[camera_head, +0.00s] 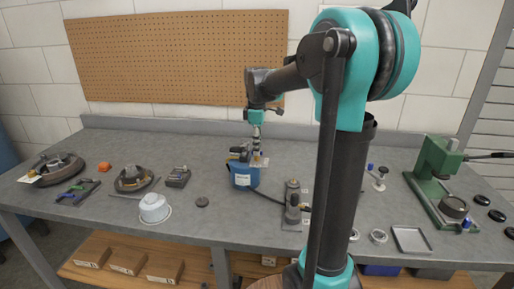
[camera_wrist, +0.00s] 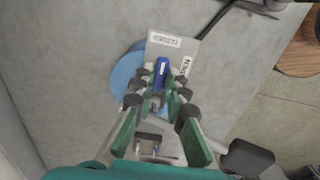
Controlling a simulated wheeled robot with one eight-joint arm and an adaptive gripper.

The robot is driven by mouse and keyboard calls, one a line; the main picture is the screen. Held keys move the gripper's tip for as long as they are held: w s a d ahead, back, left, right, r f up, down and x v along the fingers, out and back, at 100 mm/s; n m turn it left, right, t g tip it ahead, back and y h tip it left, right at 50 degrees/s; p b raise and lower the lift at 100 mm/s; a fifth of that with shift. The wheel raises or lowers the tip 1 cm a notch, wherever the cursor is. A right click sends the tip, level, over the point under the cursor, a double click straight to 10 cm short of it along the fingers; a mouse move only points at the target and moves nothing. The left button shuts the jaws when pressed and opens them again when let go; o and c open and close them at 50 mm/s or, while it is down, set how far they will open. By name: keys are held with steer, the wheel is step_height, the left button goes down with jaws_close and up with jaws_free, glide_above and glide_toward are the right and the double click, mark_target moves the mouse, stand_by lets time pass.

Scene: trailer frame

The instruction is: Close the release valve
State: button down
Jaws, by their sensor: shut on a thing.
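The release valve shows in the wrist view as a small blue handle (camera_wrist: 161,70) above a grey plate (camera_wrist: 188,46) with two white labels. One label lies beyond the handle and one to its right; their lettering is too small to read surely. The handle points up the picture, between the two labels. My gripper (camera_wrist: 160,88) is shut on the handle, one finger on each side. Below is a round blue tank (camera_wrist: 122,74), partly hidden by the fingers. In the head view, my gripper (camera_head: 257,153) points down on top of the blue tank (camera_head: 243,182); the handle is hard to make out there.
A dark hose (camera_wrist: 214,20) runs from the plate side. A white pot (camera_head: 154,208) and green press (camera_head: 437,170) stand farther off.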

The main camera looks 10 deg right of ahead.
steer(key=c, duration=1.5)
jaws_free()
steer(key=shift+c, duration=0.2)
step_height(320, 180, up, 12)
